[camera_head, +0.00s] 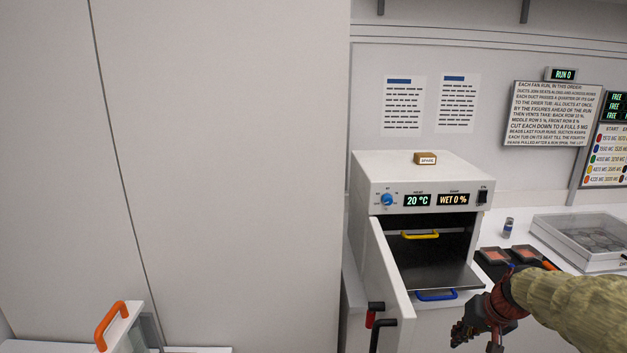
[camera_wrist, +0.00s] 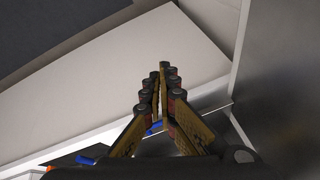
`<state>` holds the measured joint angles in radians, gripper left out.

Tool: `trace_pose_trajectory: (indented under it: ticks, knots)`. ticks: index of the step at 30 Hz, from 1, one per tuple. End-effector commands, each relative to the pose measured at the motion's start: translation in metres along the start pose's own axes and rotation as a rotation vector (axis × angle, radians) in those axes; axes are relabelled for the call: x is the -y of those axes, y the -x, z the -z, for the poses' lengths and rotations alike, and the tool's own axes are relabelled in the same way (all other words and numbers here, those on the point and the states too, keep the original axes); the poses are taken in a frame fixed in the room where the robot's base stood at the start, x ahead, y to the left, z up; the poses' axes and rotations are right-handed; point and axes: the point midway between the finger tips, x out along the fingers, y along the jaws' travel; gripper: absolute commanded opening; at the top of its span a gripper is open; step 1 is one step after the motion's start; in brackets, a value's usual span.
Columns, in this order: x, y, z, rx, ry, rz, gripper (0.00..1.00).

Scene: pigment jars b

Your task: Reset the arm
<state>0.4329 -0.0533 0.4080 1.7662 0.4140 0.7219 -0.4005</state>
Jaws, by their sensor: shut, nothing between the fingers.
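My gripper (camera_head: 474,340) is at the lower right of the head view, in front of the white oven (camera_head: 365,188) and a little below its blue-handled shelf. In the wrist view my gripper (camera_wrist: 164,72) has its fingers together with nothing between them. The oven door (camera_head: 388,265) hangs open to the left. A metal shelf (camera_head: 425,277) with a blue handle (camera_head: 436,295) is pulled partly out. A yellow handle (camera_head: 419,235) shows further inside. The oven's displays read 20 °C and WET 0 %.
A clear-lidded case (camera_head: 580,240), a small jar (camera_head: 507,227) and reddish trays (camera_head: 494,257) stand on the counter right of the oven. A SPARE block (camera_head: 425,158) lies on the oven. An orange handle (camera_head: 110,325) shows at lower left. The open door and shelf stand close to my arm.

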Motion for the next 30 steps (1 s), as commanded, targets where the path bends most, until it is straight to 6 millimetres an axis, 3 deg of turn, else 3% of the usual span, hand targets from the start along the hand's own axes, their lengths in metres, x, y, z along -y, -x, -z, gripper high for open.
trace_pose_trajectory:
  ticks: [3,9,15,20,24,30]
  knots:
    - [0.027,0.034,-0.059,0.061,-0.009,-0.031,0.00]
    - [0.058,0.091,-0.161,0.109,0.028,-0.107,0.00]
    - [0.074,0.132,-0.238,0.070,0.151,-0.153,0.00]
    - [0.089,0.156,-0.265,-0.013,0.260,-0.138,0.00]
    - [0.106,0.176,-0.265,-0.082,0.309,-0.106,0.00]
    - [0.113,0.177,-0.267,-0.089,0.332,-0.093,0.00]
